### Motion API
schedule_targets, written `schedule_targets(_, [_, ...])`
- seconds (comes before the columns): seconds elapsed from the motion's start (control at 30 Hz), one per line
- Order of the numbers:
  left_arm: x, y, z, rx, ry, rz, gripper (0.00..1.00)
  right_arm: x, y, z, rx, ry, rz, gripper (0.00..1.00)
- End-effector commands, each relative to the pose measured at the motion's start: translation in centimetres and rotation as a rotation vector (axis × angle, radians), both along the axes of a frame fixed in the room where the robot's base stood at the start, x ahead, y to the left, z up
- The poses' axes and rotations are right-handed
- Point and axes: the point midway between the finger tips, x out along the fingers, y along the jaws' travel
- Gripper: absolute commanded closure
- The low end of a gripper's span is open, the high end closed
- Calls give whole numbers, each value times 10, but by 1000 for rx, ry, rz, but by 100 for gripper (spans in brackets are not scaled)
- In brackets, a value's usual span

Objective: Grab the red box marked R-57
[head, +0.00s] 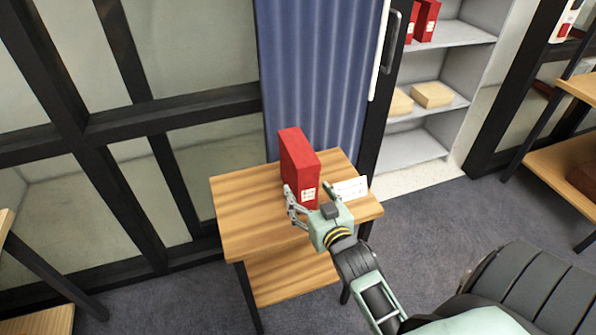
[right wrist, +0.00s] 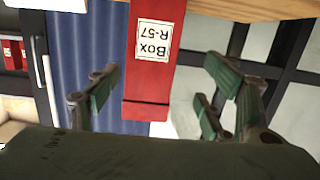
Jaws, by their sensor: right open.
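The red box (head: 298,160) stands upright on the small wooden table. Its label reads "Box R-57" upside down in the right wrist view, where the red box (right wrist: 150,85) fills the middle. My right gripper (head: 308,189) is open at the label end of the box, with one finger to each side. In the right wrist view the fingers of my right gripper (right wrist: 160,70) show gaps to both sides of the box. I cannot tell how far the fingers reach along it. My left gripper is not in view.
The wooden table (head: 240,215) has bare room left of the box. A blue curtain (head: 320,70) and glazed dark frames are behind. A shelf (head: 415,150) at right holds other red boxes (head: 425,20) and tan boxes (head: 432,95).

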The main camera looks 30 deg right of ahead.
Motion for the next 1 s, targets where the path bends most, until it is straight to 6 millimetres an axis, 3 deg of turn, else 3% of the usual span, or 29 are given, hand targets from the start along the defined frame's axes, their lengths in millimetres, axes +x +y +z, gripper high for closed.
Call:
schedule_targets(0.3, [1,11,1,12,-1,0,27,17,-20,25,-18,-173,-21,27])
schedule_targets(0.8, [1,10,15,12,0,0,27,79,-31,24,-18,-174,-20,27])
schedule_targets(1.0, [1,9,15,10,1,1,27,88,-33,22,-18,-172,-20,27])
